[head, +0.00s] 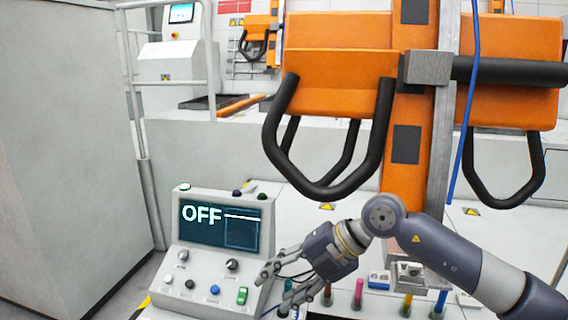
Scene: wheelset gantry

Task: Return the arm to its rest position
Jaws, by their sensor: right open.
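My right arm comes in from the lower right. Its gripper (272,287) points left and down, open and with nothing between its fingers. It is just right of the control console (215,245), near the green switch (242,296) on the console's front face. I cannot tell whether a finger touches the console. The console's dark screen (205,228) reads "OFF". My left gripper is not in view.
Several coloured upright tools, among them a pink one (358,293), stand right of the gripper, below my forearm. An orange gantry (340,62) with black looped bars (330,190) hangs above and behind. A grey cabinet (65,150) closes off the left.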

